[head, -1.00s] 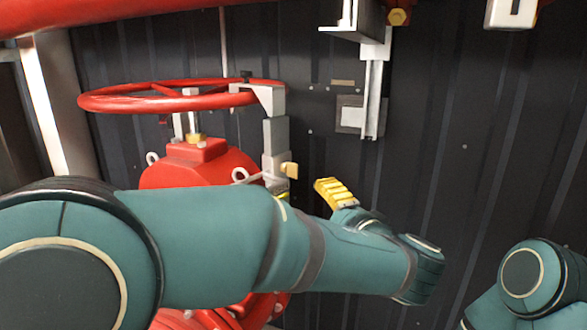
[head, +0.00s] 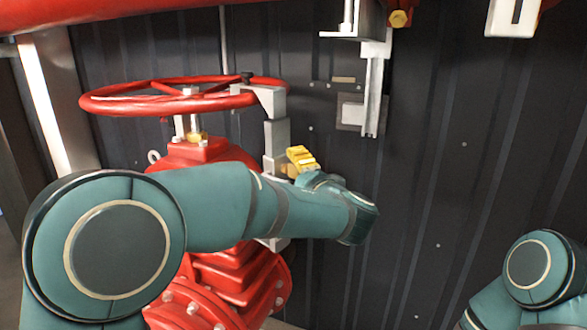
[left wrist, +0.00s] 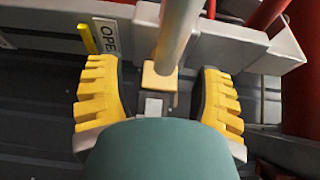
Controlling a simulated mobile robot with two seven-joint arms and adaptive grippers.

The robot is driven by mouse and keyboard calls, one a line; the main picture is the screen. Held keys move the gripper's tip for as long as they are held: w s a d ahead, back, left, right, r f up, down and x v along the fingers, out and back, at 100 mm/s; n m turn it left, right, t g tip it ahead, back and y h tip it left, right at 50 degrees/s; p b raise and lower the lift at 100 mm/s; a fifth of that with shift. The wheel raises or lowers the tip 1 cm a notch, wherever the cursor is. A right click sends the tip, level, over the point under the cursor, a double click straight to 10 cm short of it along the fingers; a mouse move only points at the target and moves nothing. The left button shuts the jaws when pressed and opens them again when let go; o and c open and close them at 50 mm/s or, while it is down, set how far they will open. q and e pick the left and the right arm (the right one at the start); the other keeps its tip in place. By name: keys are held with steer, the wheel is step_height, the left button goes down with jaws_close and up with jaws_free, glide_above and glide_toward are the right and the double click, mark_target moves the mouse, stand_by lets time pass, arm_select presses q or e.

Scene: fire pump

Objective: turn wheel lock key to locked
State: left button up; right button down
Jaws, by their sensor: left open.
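The red handwheel (head: 180,97) lies flat on top of the red valve, with a grey lock bracket (head: 274,140) hanging from its right side. In the left wrist view a small tan block (left wrist: 158,82), which looks like the lock key, sits between my yellow fingers below a grey metal rod (left wrist: 178,35). My left gripper (left wrist: 157,68) is open with a finger on each side of the block and visible gaps. In the head view, my left gripper (head: 301,158) is beside the bracket and hides the block.
The red valve body (head: 235,278) stands below the wheel, partly behind my left arm. A grey bracket with a plate (head: 352,112) is on the dark ribbed wall (head: 450,140). A red pipe (head: 100,12) crosses above. Space right of the bracket is clear.

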arm_select(q)
steer(key=shift+w+a, duration=0.2)
steer(key=shift+w, duration=0.15)
jaws_close()
steer(key=shift+s, duration=0.1)
